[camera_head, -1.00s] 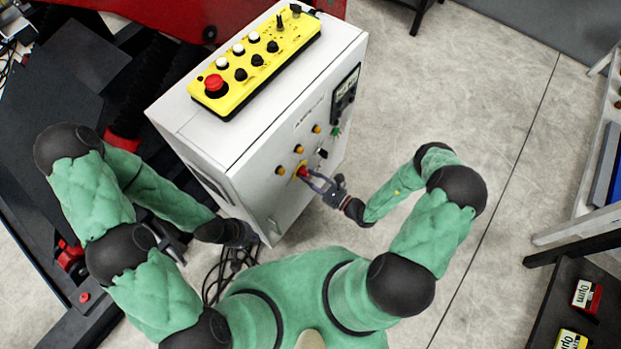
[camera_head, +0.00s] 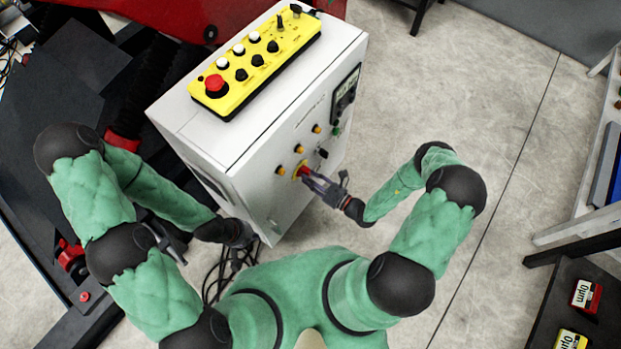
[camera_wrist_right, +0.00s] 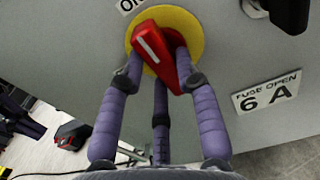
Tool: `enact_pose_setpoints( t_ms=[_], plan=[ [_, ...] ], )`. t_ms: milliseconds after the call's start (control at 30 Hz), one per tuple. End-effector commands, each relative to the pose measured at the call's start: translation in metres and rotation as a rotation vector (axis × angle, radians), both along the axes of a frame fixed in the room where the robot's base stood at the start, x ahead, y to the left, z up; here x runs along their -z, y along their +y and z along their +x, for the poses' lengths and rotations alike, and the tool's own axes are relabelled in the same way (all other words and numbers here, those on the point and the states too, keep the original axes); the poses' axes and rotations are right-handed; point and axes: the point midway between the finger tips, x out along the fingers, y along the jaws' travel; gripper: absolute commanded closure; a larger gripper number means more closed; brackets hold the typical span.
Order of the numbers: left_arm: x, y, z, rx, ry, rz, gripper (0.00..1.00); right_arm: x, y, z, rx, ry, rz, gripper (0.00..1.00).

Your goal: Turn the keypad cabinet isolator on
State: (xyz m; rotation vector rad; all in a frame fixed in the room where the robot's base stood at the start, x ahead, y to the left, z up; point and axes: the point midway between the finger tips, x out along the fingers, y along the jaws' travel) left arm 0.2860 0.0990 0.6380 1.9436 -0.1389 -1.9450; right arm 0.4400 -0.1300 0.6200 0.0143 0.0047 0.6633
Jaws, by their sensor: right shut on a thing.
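The isolator is a red handle (camera_wrist_right: 158,50) on a yellow round plate (camera_wrist_right: 197,32), set in the front of the grey cabinet (camera_head: 240,185). In the head view the red handle (camera_head: 304,170) is partly covered by my right gripper (camera_head: 314,177). In the right wrist view my right gripper's fingers (camera_wrist_right: 157,78) are shut on the handle, one on each side, and the handle's white mark points up and left. An "ON" label above is cut off by the frame edge.
A yellow pendant (camera_head: 255,60) with buttons and a red stop lies on the cabinet top. Orange lamps (camera_head: 298,149) and a dark meter panel (camera_head: 345,92) are on the front. Cables lie on the floor below.

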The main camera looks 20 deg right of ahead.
Motion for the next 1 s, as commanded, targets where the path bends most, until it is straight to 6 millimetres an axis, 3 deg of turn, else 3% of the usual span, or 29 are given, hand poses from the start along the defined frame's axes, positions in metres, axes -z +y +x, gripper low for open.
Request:
enact_pose_setpoints(
  t_ms=[67, 100, 167, 633, 1000],
  plan=[
    [0.000, 0.000, 0.000, 0.000, 0.000, 0.000, 1.00, 0.001, 0.000, 0.000, 0.001, 0.004, 0.001, 1.00],
    [0.000, 0.000, 0.000, 0.000, 0.000, 0.000, 1.00, 0.001, 0.000, 0.000, 0.001, 0.004, 0.001, 0.56],
    [0.000, 0.000, 0.000, 0.000, 0.000, 0.000, 1.00, 0.001, 0.000, 0.000, 0.001, 0.004, 0.001, 0.43],
    [0.000, 0.000, 0.000, 0.000, 0.000, 0.000, 1.00, 0.001, -0.006, -0.006, 0.004, 0.002, 0.000, 0.43],
    [0.000, 0.000, 0.000, 0.000, 0.000, 0.000, 1.00, 0.001, -0.043, -0.054, 0.006, 0.003, 0.000, 0.43]
  ],
)
